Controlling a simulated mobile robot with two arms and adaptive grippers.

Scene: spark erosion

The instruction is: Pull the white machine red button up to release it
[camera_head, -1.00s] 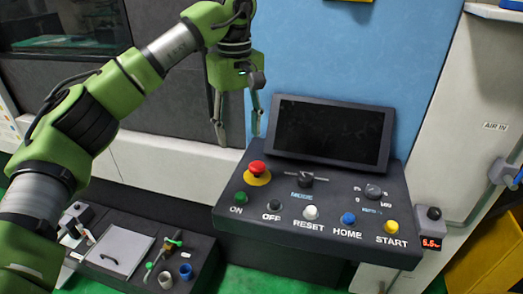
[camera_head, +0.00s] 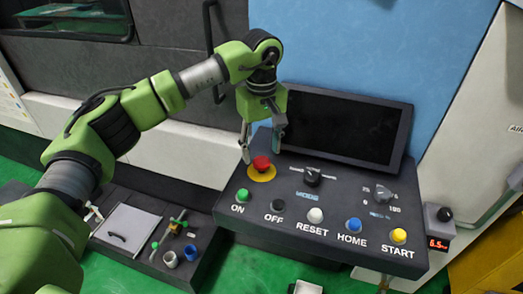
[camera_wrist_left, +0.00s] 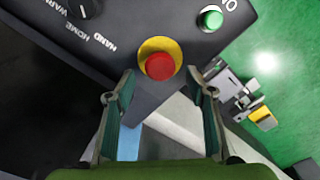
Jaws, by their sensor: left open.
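The red button (camera_head: 262,164) sits on a yellow disc at the upper left of the dark control panel (camera_head: 235,190). In the left wrist view the red button (camera_wrist_left: 159,66) lies just beyond the fingertips, about midway between them. My left gripper (camera_head: 263,148) points down above and just behind the button, its two fingers apart and empty. In the left wrist view the left gripper (camera_wrist_left: 160,95) is open, with no visible contact with the button. My right gripper is not in view.
A dark screen (camera_head: 340,130) stands behind the buttons, close to my left gripper. A black knob (camera_head: 313,176) is right of the red button, and a green ON button (camera_head: 242,195) is in front. A tray of small tools (camera_head: 150,255) lies lower left.

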